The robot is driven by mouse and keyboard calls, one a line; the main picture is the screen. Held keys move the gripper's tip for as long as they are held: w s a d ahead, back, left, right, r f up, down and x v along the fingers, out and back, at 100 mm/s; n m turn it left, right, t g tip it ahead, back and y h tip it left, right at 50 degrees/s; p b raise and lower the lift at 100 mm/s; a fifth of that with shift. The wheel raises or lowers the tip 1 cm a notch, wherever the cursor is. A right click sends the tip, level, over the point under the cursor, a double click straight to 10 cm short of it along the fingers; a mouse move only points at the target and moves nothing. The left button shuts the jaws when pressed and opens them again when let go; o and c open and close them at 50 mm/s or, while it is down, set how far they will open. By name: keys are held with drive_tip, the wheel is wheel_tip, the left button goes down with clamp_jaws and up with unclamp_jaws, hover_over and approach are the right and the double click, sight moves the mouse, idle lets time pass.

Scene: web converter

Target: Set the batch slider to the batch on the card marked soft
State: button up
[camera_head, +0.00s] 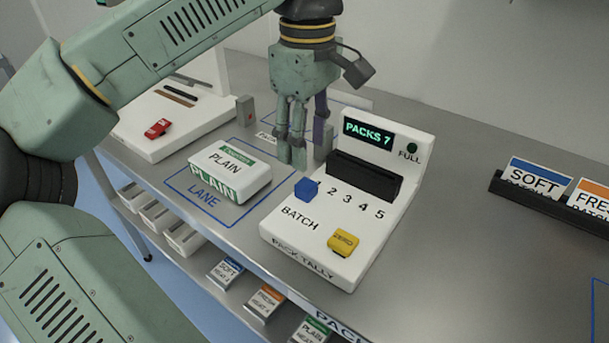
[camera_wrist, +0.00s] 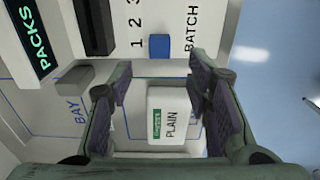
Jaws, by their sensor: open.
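The knob also shows in the wrist view (camera_wrist: 159,46). The tally's display (camera_head: 369,133) reads PACKS 7. The card marked soft (camera_head: 536,178) stands in a black holder at the right; its lower text is cut off by the holder. My gripper (camera_head: 297,160) is open and empty, pointing down behind and above the knob, apart from it. It also shows in the wrist view (camera_wrist: 160,108).
A white PLAIN pack (camera_head: 230,173) lies in the blue-outlined lane left of the tally. A yellow ZERO button (camera_head: 343,242) is on the tally's front. A white device with a red part (camera_head: 158,128) stands at the back left. The bench between tally and card holder (camera_head: 545,205) is clear.

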sight(306, 183)
wheel_tip(306, 183, down, 8)
drive_tip(key=shift+f+p, duration=0.1)
drive_tip(key=shift+p, duration=0.35)
clamp_jaws()
idle(0.4)
